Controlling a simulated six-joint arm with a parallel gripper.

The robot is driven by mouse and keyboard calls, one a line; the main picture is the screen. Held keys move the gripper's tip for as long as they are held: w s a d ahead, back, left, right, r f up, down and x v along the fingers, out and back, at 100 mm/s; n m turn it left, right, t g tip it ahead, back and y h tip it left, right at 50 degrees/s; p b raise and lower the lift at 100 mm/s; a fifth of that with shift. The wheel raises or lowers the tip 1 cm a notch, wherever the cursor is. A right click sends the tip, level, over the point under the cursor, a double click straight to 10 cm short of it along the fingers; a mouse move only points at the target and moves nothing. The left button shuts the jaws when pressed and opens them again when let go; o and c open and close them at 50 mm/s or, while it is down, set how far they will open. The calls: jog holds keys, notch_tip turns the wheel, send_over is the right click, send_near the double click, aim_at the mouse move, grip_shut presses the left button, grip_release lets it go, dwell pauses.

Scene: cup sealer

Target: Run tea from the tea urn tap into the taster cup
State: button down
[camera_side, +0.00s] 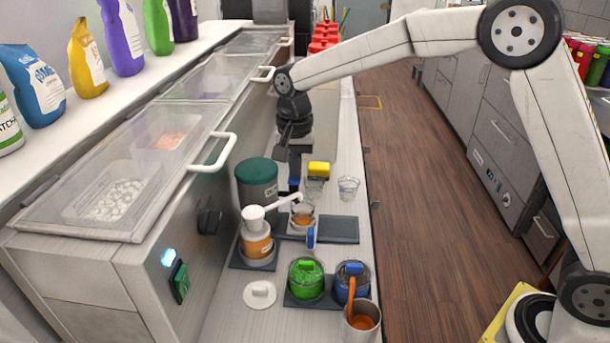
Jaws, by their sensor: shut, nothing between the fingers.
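My gripper (283,151) is shut and empty, pointing down over the far part of the narrow counter, behind the dark green canister. A dark and steel upright body (302,128), possibly the tea urn, stands right beside it. The gripper overlaps it, so its tap is not clear and I cannot tell whether they touch. A small clear cup (302,214) with amber liquid, possibly the taster cup, stands on a dark mat. Two clear glasses, one at the right (348,187) and one partly hidden (314,188), stand behind it.
The green canister (257,182) and a white-topped pump bottle (257,239) stand left of the cup. A yellow block (319,168) is behind. Green (306,279) and blue (352,280) lidded jars and a steel cup (361,321) stand in front. The glass-lidded cold counter (150,150) borders the left.

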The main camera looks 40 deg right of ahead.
jog(key=shift+f, duration=0.1)
jog(key=shift+s+f, duration=0.15)
jog(key=shift+f, duration=1.05)
dwell(3.6)
dwell(0.8)
notch_tip(320, 180, up, 16)
jog(key=shift+w+f, duration=0.2)
jog(key=shift+w, duration=0.15)
dwell(0.3)
dwell(1.0)
